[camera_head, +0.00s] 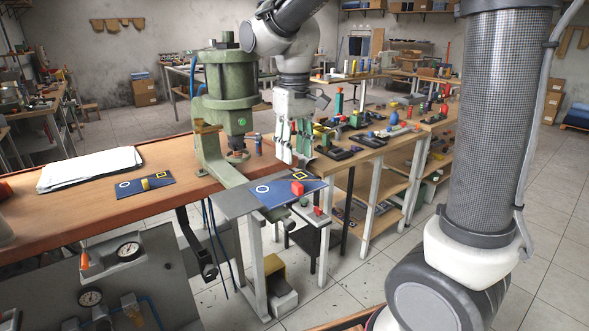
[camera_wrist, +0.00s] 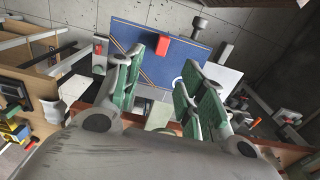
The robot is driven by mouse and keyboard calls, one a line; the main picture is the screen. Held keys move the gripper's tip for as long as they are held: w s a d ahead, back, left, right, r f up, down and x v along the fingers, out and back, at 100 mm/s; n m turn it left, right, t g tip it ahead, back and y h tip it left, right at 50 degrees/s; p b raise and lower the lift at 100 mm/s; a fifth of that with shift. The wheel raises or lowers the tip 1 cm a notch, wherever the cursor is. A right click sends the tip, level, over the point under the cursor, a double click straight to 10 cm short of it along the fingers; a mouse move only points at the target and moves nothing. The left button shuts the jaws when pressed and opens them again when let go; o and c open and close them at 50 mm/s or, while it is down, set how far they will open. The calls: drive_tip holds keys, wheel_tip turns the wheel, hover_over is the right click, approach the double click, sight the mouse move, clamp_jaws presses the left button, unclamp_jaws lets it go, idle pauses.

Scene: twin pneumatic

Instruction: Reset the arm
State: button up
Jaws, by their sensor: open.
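My gripper (camera_head: 291,150) hangs from my arm, pointing down, above the far side of a blue mat (camera_head: 280,195) on the green press's plate. Its green-padded fingers are apart and nothing shows between them. In the wrist view the open fingers (camera_wrist: 165,78) frame part of the blue mat (camera_wrist: 140,40). A red block (camera_head: 298,188) sits on the mat beside a yellow square outline; a white circle is at the mat's left. The block also shows in the wrist view (camera_wrist: 180,50), beyond the fingers and apart from them.
The green press (camera_head: 228,90) stands close left of my gripper. A wooden bench (camera_head: 80,206) to the left holds white sheets (camera_head: 75,168) and a second blue mat (camera_head: 130,189). A table (camera_head: 375,146) crowded with small parts is to the right. Open floor (camera_head: 539,190) lies at far right.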

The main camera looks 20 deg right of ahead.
drive_tip(key=s+d+r+m+t, duration=0.2)
drive_tip(key=s+d+m+t, duration=0.1)
drive_tip(key=s+d, duration=1.2)
drive_tip(key=s+t, duration=0.1)
drive_tip(key=s, duration=0.3)
drive_tip(key=shift+m, duration=0.3)
